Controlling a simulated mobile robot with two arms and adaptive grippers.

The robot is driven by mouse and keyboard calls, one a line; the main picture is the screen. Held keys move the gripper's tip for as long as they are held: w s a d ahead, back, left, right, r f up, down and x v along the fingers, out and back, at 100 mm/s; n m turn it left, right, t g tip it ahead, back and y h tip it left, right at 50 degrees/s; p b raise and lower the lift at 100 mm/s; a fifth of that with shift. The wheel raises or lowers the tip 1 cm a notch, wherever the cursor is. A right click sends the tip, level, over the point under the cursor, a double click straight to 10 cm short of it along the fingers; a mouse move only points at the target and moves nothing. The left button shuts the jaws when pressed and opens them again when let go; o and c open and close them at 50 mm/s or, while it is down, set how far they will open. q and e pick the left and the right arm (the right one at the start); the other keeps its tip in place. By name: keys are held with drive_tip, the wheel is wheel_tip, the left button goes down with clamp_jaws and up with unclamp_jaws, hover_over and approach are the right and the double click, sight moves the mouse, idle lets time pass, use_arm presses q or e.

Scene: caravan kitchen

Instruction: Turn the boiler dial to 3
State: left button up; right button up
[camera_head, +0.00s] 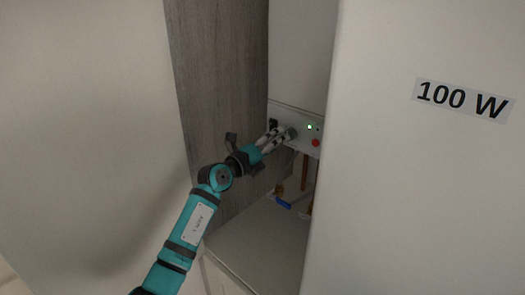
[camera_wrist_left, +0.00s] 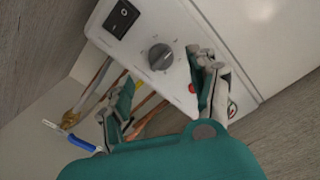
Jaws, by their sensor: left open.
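The boiler dial (camera_wrist_left: 160,57) is a round grey knob on a white control panel (camera_wrist_left: 135,48), with small marks around it that are too small to read. The panel also shows in the head view (camera_head: 305,124), where the dial is largely hidden by the fingers. My left gripper (camera_wrist_left: 158,92) is open, with its fingers spread at the panel, one to each side below the dial in the wrist view. The dial sits between and beyond the fingertips. In the head view my left gripper (camera_head: 283,133) reaches up to the panel from the left. My right gripper is not in view.
A black switch (camera_wrist_left: 122,18) sits beside the dial. Copper pipes (camera_head: 304,172) and a blue-handled valve (camera_head: 284,203) hang below. A wood-grain wall (camera_head: 215,70) and a white panel marked 100 W (camera_head: 425,190) flank the recess.

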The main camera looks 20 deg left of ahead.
use_arm(q)
drive_tip(key=v, duration=0.6)
drive_tip(key=shift+s, duration=0.15)
